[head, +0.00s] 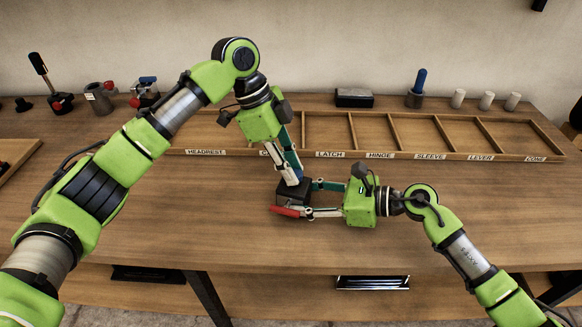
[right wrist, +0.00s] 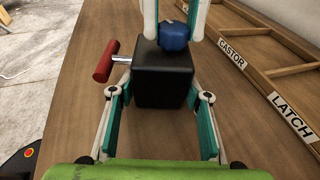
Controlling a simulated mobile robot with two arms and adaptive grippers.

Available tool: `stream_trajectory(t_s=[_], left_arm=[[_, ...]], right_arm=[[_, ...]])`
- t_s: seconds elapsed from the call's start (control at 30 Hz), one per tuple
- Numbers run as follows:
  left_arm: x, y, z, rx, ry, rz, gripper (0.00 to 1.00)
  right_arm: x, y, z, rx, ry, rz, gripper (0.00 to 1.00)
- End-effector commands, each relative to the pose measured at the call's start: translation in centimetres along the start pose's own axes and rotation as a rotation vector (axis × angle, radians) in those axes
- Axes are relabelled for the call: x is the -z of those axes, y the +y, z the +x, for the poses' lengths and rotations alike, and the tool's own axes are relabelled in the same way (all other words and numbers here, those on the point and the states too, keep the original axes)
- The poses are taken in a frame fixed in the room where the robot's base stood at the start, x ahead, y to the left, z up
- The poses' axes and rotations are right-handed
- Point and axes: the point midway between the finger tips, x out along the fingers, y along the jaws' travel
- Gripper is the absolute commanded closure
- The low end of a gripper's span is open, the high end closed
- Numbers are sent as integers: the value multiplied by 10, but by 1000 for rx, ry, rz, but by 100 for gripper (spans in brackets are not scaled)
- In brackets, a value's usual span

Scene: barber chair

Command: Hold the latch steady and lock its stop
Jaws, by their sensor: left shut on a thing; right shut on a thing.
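The latch is a black block (head: 290,192) on the table in front of the tray. In the right wrist view the block (right wrist: 163,75) has a blue knob (right wrist: 174,37) on top and a red stop handle (right wrist: 106,61) on a metal pin at its left side. The red handle also shows in the head view (head: 285,211). My left gripper (head: 291,180) comes down from above and is shut on the blue knob. My right gripper (head: 308,198) reaches in from the right and is shut on the black block, one finger on each side. The far side of the block is hidden.
A wooden tray (head: 420,156) with labelled compartments lies behind the latch; the ones seen look empty. Along the back stand a black box (head: 354,97), a blue-handled part (head: 417,88), several white cylinders (head: 486,100) and other parts at left. The table front is mostly clear.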

Motion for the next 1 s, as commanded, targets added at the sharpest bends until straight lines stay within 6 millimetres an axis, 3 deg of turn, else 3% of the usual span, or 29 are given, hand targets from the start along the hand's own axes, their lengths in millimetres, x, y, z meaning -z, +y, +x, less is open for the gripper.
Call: stream_trajectory(t_s=[0.5,1.0], left_arm=[[2,-4,-1,-151,0,370,100],[2,-4,0,-196,1,479,100]], right_arm=[[1,0,0,0,2,2,68],[2,0,0,0,3,3,68]])
